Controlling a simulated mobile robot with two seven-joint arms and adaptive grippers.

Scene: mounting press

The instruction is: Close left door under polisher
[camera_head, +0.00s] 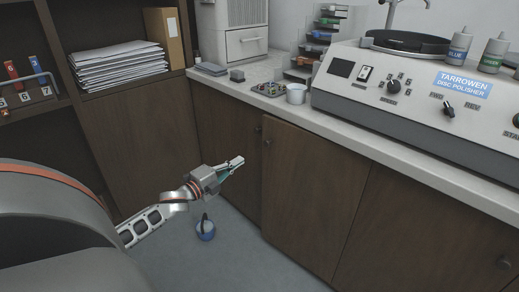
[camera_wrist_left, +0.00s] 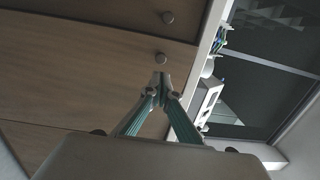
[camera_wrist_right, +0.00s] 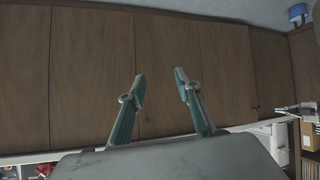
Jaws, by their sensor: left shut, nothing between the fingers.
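The left door under the polisher (camera_head: 312,200) is a dark brown wooden panel with a small round knob (camera_head: 266,142) near its upper left corner. Its left edge seems to stand slightly proud of the cabinet front, but the gap is hard to judge. My left gripper (camera_head: 238,161) is shut and empty, in front of the cabinet and left of this knob. In the left wrist view its joined fingertips (camera_wrist_left: 160,78) point towards a knob (camera_wrist_left: 161,58); contact cannot be told. My right gripper (camera_wrist_right: 160,75) is open and empty, facing the cabinet doors (camera_wrist_right: 92,75); it is outside the head view.
The disc polisher (camera_head: 430,95) stands on the light counter (camera_head: 290,112). A metal cup (camera_head: 296,93) and a small tray (camera_head: 268,89) sit near the counter edge. A blue object (camera_head: 205,232) stands on the floor below my left gripper. Shelves with papers (camera_head: 118,66) are at left.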

